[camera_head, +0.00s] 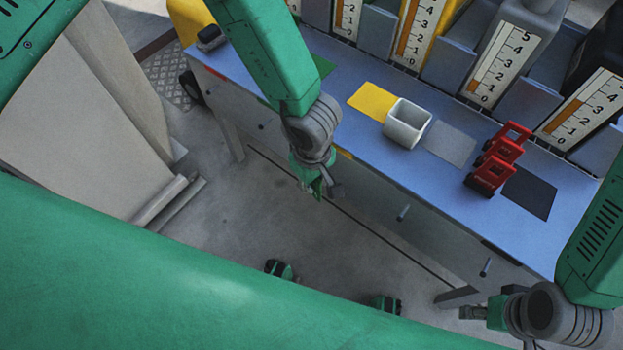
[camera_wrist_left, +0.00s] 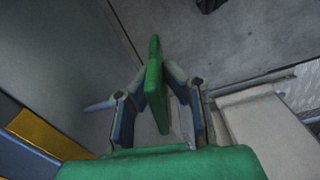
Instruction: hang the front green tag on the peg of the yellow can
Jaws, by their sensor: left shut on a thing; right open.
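My left gripper (camera_head: 318,187) is shut on a green tag (camera_wrist_left: 155,85), held edge-on between the fingers. It is in front of the blue bench, above the floor. In the left wrist view, a peg (camera_wrist_left: 98,105) sticks out of the grey front panel left of the gripper, near a yellow strip (camera_wrist_left: 35,135) on the bench edge; tag and peg look apart. A yellow can (camera_head: 458,12) stands partly hidden behind a gauge at the back. My right gripper (camera_head: 482,312) is open and empty at the lower right.
The blue bench (camera_head: 345,125) carries a yellow patch (camera_head: 372,102), a white open box (camera_head: 407,122) and a red stacked object (camera_head: 497,160). Two front pegs (camera_head: 403,213) (camera_head: 485,267) jut out further right. A beige structure (camera_head: 85,120) stands at left.

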